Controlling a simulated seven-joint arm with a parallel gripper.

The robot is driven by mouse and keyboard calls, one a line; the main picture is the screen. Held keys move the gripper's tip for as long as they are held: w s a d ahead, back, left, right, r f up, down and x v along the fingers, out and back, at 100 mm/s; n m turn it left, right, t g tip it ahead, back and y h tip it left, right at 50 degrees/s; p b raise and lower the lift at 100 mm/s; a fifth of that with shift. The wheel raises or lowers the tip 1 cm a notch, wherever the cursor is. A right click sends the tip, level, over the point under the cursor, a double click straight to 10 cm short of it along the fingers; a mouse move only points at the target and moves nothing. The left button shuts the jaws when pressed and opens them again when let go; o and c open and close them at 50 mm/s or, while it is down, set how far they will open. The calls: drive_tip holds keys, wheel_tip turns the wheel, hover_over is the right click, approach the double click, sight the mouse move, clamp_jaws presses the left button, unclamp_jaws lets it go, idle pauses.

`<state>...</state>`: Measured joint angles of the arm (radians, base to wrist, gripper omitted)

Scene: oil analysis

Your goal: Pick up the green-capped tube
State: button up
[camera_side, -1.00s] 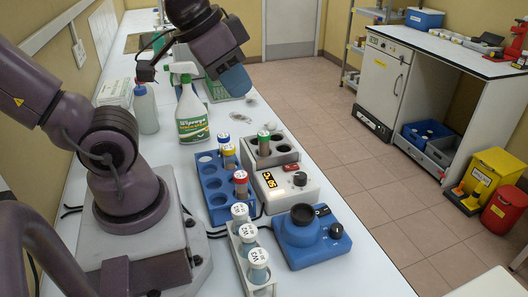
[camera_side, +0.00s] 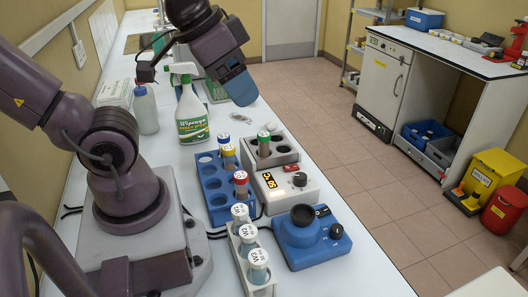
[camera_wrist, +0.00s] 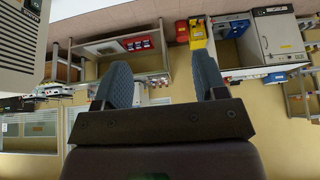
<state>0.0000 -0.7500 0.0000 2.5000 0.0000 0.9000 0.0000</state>
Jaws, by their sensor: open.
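The green-capped tube (camera_side: 264,144) stands upright in a well of the grey heater block (camera_side: 285,152) in the side view. My gripper (camera_side: 241,90) is up and behind it, over the far part of the bench, well apart from the tube. In the wrist view my gripper (camera_wrist: 164,78) shows two blue fingers spread apart with nothing between them. The wrist view looks out across the room, and the tube is not in it.
A blue rack (camera_side: 214,184) with blue-, yellow- and red-capped tubes stands left of the heater. A white rack (camera_side: 262,286) holds white-capped tubes in front. A blue mixer (camera_side: 311,240) is at right. A spray bottle (camera_side: 191,113) stands behind the blue rack.

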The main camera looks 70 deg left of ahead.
drive_tip(key=n+g+y, duration=0.1)
drive_tip(key=n+g, duration=0.4)
drive_tip(key=n, duration=0.6)
approach(264, 134)
drive_tip(key=f, duration=0.7)
drive_tip(key=shift+s+a, duration=0.2)
drive_tip(key=shift+s, duration=0.05)
drive_tip(key=shift+w+a+f, duration=0.15)
drive_tip(key=shift+w+f, duration=0.05)
drive_tip(key=shift+f, duration=0.65)
drive_tip(key=shift+w+a+f, duration=0.1)
drive_tip(key=shift+w+f, duration=0.05)
drive_tip(key=shift+f, duration=0.75)
drive_tip(key=shift+w+a+f, duration=0.15)
drive_tip(key=shift+w+f, duration=0.05)
drive_tip(key=shift+f, duration=0.65)
drive_tip(key=c, duration=1.1)
